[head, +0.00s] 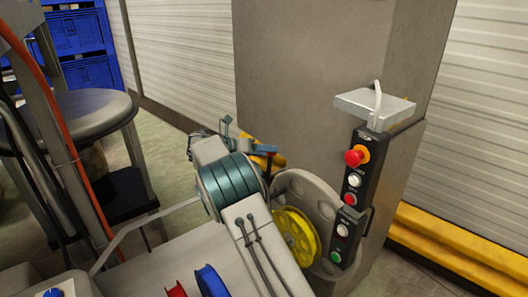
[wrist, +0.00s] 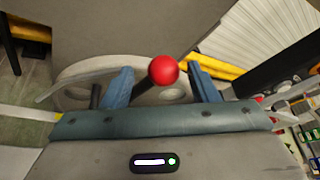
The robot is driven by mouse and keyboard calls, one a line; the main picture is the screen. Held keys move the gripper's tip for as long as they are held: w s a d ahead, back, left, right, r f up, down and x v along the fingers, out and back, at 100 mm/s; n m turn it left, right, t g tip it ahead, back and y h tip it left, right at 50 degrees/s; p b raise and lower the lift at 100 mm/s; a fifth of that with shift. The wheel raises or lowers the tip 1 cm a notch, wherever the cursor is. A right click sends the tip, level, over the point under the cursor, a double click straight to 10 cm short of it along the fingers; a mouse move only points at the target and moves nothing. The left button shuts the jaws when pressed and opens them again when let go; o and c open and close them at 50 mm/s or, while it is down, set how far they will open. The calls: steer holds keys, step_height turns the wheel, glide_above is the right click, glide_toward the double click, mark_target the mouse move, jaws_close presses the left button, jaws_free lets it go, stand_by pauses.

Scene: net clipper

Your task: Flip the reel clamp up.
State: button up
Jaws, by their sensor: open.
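My gripper (head: 246,135) is open, with its two blue fingers spread, above the reel machine in the head view. In the wrist view a red ball knob (wrist: 163,70) on a dark lever shows between the open fingers. It looks like the handle of the reel clamp; contact with the fingers cannot be told. A yellow reel (head: 300,238) sits against a grey round plate with holes (head: 322,208), just right of my wrist. The plate also shows behind the knob in the wrist view (wrist: 85,72).
A black control box (head: 352,190) with a red stop button stands close on the right, fixed by a grey pillar (head: 310,80). Yellow rails (head: 460,240) run along the wall. A round stool (head: 92,108) and blue crates (head: 85,45) are at left. Red and blue spools lie at the front.

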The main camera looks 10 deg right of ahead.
steer(key=b+v, duration=0.2)
steer(key=v, duration=1.1)
steer(key=shift+a, duration=0.45)
steer(key=shift+r, duration=0.1)
